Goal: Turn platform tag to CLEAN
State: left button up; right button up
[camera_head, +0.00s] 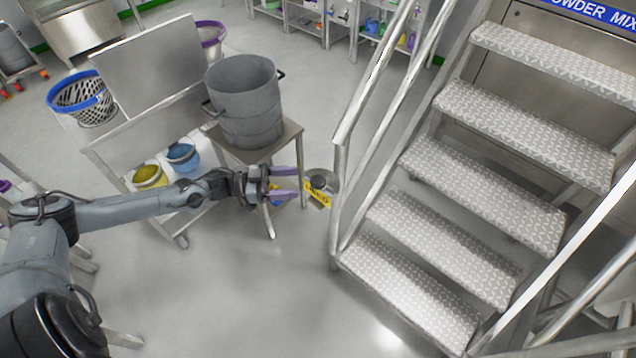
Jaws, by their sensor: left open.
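The platform tag (317,193) is a small yellow plate with dark lettering too small to read. It sits by a round dark knob (318,181) on a grey disc, beside the lower left handrail post of the steps. My left gripper (298,184) comes in from the left. Its two purple fingers are open and point right at the tag and knob, close to them. I cannot tell whether they touch. My right gripper is not in view.
Metal steps (470,205) with handrails (343,160) fill the right side. A steel pot (245,100) stands on a small table (283,140) behind my gripper. A trolley (120,140) with yellow and blue buckets stands at the left. The floor in front is clear.

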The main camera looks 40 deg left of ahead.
aim_at(318, 180)
pick_arm(q)
jog(key=b+x, duration=0.1)
jog(key=x, duration=0.5)
jog(key=shift+w+f+b, duration=0.1)
jog(key=shift+w+b, duration=0.05)
jog(key=shift+b, duration=0.2)
jog(key=shift+x, duration=0.95)
